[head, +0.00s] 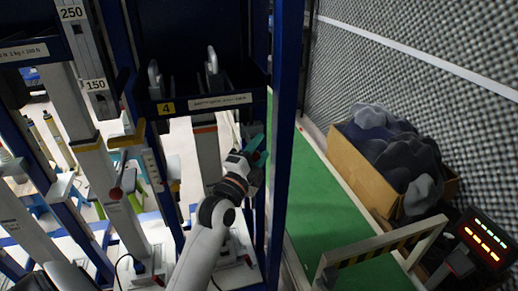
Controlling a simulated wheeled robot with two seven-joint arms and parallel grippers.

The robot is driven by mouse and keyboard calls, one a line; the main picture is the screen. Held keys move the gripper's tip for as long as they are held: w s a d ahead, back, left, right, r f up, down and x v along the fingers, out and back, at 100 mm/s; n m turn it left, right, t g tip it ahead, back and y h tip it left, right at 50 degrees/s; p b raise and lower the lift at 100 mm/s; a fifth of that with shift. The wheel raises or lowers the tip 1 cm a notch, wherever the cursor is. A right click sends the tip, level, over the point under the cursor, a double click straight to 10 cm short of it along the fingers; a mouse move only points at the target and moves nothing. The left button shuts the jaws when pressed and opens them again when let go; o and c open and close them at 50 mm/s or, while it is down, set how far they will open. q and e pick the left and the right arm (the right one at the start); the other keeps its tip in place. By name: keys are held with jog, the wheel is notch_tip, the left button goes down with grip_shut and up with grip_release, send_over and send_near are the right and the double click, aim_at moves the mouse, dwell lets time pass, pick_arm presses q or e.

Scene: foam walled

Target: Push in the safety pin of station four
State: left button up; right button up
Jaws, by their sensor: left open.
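Station four carries a yellow "4" label (166,107) and a white text strip on a dark crossbar, between blue uprights. A pale post (206,150) with an orange band stands below the label. My left gripper (258,151), with teal fingers, is open at the right side of station four, close to the blue upright (285,150). I cannot make out the safety pin of station four; the gripper and wrist cover part of that side. My right gripper is not in view.
Right are a green walkway (320,205), a striped barrier (385,246), a cardboard box (365,172) of dark foam lumps and a lit panel (485,240).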

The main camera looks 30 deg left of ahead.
pick_arm(q)
grip_shut()
jog(key=w+a, duration=0.2)
jog(key=a, duration=0.1)
jog(key=shift+w+r, duration=0.1)
jog(key=shift+w, duration=0.25)
jog(key=shift+c, duration=1.7)
grip_release()
jog(key=shift+a, duration=0.1)
jog(key=o, duration=0.3)
jog(key=shift+w, duration=0.15)
jog(key=shift+o, duration=0.2)
jog(key=b+v, duration=0.2)
jog(key=v, duration=1)
